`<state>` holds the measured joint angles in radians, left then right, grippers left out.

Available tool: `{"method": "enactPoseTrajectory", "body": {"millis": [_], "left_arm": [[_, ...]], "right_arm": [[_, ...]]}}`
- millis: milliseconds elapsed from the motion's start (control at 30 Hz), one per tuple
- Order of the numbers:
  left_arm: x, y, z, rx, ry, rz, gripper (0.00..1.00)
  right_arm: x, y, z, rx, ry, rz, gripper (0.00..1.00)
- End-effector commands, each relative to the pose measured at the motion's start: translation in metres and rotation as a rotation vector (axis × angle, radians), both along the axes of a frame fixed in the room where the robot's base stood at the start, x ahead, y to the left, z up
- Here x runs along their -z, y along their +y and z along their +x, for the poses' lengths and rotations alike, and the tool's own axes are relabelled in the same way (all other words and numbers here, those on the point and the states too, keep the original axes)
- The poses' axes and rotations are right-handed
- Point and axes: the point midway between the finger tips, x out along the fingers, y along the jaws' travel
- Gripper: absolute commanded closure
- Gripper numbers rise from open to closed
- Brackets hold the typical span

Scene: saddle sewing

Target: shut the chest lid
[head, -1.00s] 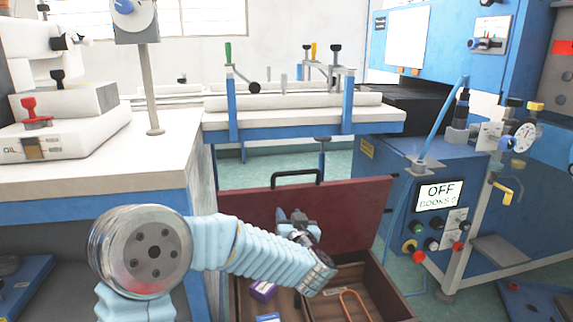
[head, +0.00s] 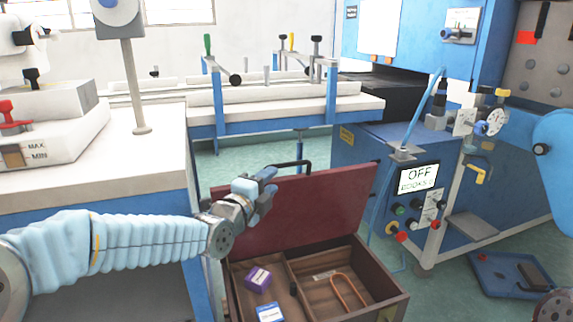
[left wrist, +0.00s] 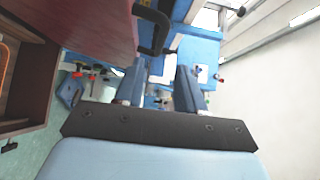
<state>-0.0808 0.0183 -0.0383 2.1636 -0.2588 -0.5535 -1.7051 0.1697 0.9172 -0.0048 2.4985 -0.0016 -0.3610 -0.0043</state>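The chest (head: 320,285) is open on the floor, its dark red lid (head: 310,212) raised and leaning back. A black handle (head: 293,164) is on the lid's top edge. My left gripper (head: 268,186) is open and empty, near the lid's upper left part, left of and below the handle. In the left wrist view, its two fingers (left wrist: 160,88) stand apart. The lid (left wrist: 95,28) and handle (left wrist: 153,30) lie beyond them, the handle roughly in line with the gap. Whether a finger touches the lid cannot be told.
Inside the chest lie a purple box (head: 258,279), a blue-and-white box (head: 271,313) and an orange loop (head: 350,292). A white-topped bench (head: 150,172) stands left, a blue machine (head: 365,180) right. A blue tray (head: 497,276) lies on the floor at right.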

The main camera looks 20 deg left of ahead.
Motion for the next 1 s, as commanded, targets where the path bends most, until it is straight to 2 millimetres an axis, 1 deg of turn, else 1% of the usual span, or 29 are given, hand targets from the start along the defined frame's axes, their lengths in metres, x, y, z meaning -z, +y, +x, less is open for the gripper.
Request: {"method": "enactPoseTrajectory", "body": {"millis": [300, 400, 500, 667, 900, 933, 1000], "left_arm": [[0.000, -0.013, 0.065, 0.000, 0.001, -0.006, 0.61], [0.000, -0.017, 0.083, 0.000, 0.000, -0.006, 0.61], [0.000, -0.019, 0.096, 0.000, -0.001, -0.006, 0.61], [0.000, -0.021, 0.106, 0.000, -0.001, -0.007, 0.61], [0.000, -0.022, 0.107, 0.000, -0.002, -0.007, 0.61], [0.000, -0.022, 0.107, 0.000, -0.002, -0.007, 0.63], [0.000, -0.021, 0.107, 0.000, -0.002, -0.007, 0.74]], "right_arm": [[-0.009, 0.000, 0.000, 0.000, -0.001, 0.000, 0.57], [-0.011, 0.001, 0.000, -0.002, 0.000, 0.001, 0.57], [-0.013, 0.002, -0.001, -0.002, 0.000, 0.002, 0.57], [-0.014, 0.002, -0.001, -0.004, 0.001, 0.002, 0.57], [-0.013, 0.002, -0.001, -0.004, 0.001, 0.003, 0.57], [-0.013, 0.002, -0.001, -0.004, 0.001, 0.003, 0.57], [-0.013, 0.002, -0.001, -0.004, 0.001, 0.003, 0.57]]}}
